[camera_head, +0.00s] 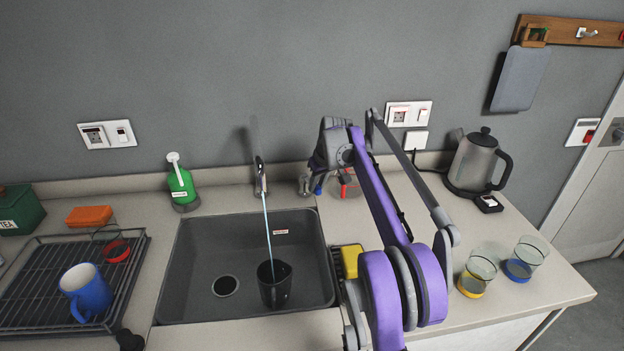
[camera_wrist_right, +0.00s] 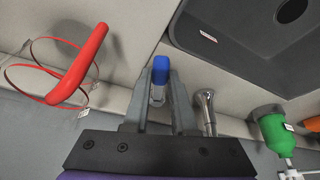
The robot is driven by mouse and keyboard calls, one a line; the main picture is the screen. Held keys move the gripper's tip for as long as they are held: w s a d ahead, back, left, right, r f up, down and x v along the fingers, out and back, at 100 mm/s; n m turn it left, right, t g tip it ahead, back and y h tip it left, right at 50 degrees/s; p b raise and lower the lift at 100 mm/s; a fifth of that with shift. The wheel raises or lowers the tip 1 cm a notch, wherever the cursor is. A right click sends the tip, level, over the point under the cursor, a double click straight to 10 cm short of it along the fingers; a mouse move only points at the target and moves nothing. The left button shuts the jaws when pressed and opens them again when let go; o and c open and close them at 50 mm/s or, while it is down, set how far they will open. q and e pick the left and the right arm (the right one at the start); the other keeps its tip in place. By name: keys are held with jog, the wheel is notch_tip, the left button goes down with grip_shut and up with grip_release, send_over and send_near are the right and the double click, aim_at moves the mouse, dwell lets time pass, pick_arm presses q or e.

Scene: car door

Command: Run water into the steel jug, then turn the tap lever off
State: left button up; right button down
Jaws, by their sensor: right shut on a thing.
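The steel jug (camera_head: 274,287) looks dark grey and stands upright in the right part of the sink. A pale stream of water (camera_head: 267,228) runs from the tap (camera_head: 261,178) down into it; the water level inside cannot be made out. My right gripper (camera_head: 308,185) is at the counter behind the sink, just right of the tap. It is shut on a blue-ended tap lever (camera_wrist_right: 160,75), seen between the fingers in the right wrist view. The spout (camera_wrist_right: 205,108) is beside the fingers there. My left gripper is not in view.
A clear vessel with a red handle (camera_head: 347,185) stands close right of my right gripper. A green bottle (camera_head: 182,187) is left of the tap. A drying rack (camera_head: 40,285) with a blue mug (camera_head: 88,292) is left of the sink (camera_head: 185,270). A kettle (camera_head: 476,163) and two glasses stand right.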

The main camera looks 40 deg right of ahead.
jog(key=shift+d+n, duration=0.3)
jog(key=shift+n, duration=0.1)
jog(key=c, duration=0.7)
grip_release()
jog(key=p+v, duration=0.1)
jog(key=v, duration=1)
